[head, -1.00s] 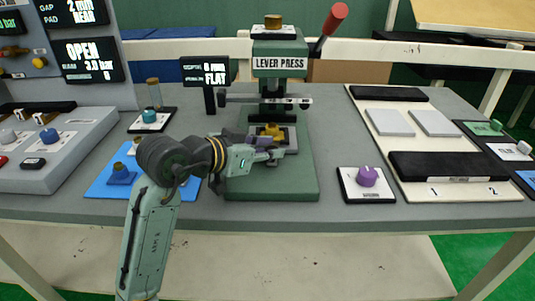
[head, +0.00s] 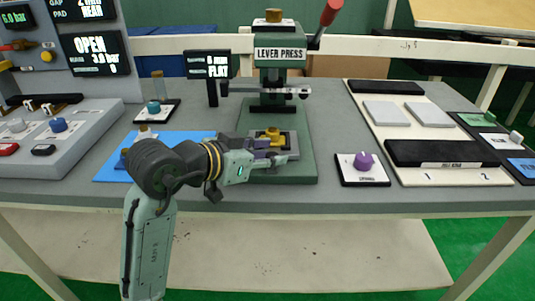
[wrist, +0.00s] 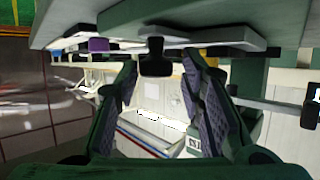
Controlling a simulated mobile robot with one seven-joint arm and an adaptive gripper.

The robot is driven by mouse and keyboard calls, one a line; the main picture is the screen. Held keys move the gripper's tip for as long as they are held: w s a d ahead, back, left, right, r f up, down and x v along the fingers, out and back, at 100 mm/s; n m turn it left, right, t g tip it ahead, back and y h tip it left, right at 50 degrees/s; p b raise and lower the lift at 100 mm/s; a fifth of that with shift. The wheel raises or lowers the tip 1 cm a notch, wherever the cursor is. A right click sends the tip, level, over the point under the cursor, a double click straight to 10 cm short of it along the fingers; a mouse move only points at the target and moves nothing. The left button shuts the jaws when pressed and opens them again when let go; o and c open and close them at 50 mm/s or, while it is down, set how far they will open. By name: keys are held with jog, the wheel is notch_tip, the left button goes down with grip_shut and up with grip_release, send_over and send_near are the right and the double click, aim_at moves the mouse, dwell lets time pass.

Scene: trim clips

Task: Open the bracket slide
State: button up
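The bracket slide is a grey plate (head: 290,146) with a yellow bracket (head: 272,136) on it, on the green base of the lever press (head: 305,168). A strip of green base shows between the slide and the press column. My gripper (head: 272,159) is low at the front of the slide and hides part of it. In the wrist view my gripper (wrist: 160,85) has its fingers apart, with a dark upright handle (wrist: 155,57) between their tips. Gaps show on both sides of the handle; contact with it cannot be told.
A purple knob (head: 363,162) on a plate stands right of the press. A blue mat (head: 112,169) lies left, partly behind my arm. A white board with grey pads (head: 383,114) is at right. The press lever (head: 330,14) is raised. A sign (head: 208,66) stands behind my gripper.

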jog(key=shift+o, duration=0.5)
jog(key=v, duration=1.2)
